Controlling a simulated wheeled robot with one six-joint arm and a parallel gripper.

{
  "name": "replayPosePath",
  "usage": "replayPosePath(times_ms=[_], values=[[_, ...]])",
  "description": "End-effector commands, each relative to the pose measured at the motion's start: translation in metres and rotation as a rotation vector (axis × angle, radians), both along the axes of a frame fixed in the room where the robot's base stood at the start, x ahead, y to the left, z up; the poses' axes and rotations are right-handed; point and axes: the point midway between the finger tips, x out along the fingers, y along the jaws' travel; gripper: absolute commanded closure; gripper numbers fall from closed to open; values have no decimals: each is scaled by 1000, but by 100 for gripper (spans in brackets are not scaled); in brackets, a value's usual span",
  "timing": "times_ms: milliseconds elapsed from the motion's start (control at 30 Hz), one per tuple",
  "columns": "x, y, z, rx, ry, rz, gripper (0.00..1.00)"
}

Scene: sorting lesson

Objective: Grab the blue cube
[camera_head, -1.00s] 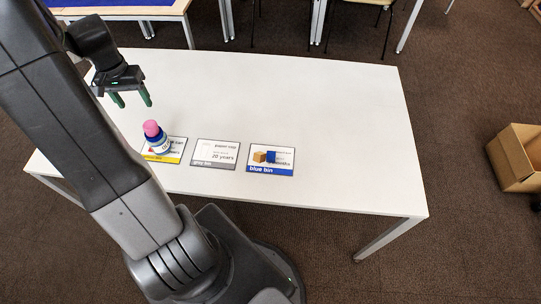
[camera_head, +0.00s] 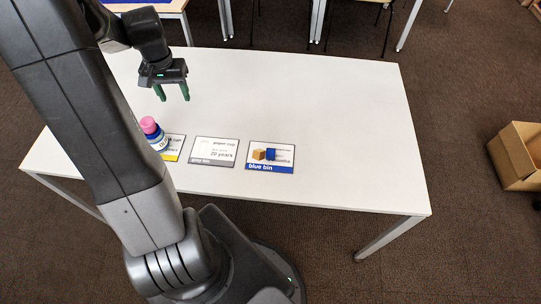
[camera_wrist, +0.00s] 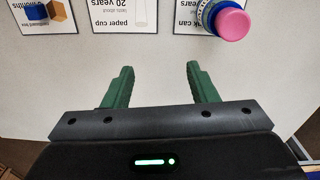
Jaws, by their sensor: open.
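My gripper (camera_head: 172,95) is open and empty above the left part of the white table, behind and to the left of the cube. In the wrist view its green fingers (camera_wrist: 160,82) stand apart with only bare table between them.
A blue and white can with a pink top (camera_head: 151,131) stands on the yellow card (camera_head: 178,144) at the left. A grey bin card (camera_head: 214,164) lies in the middle. The white table's (camera_head: 340,120) right side is clear. A cardboard box (camera_head: 515,160) is on the floor at right.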

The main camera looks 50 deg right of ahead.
Motion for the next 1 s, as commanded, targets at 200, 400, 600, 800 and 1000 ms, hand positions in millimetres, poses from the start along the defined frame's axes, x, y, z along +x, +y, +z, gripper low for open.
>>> replayPosePath(times_ms=[200, 400, 600, 800, 1000], values=[[-81, -75, -25, 8, 8, -54, 47], [-160, -118, -43, 17, 15, -90, 47], [-218, -137, -54, 25, 15, -110, 47], [-237, -142, -61, 28, 16, -113, 47], [-237, -141, -94, 32, 18, -112, 47]])
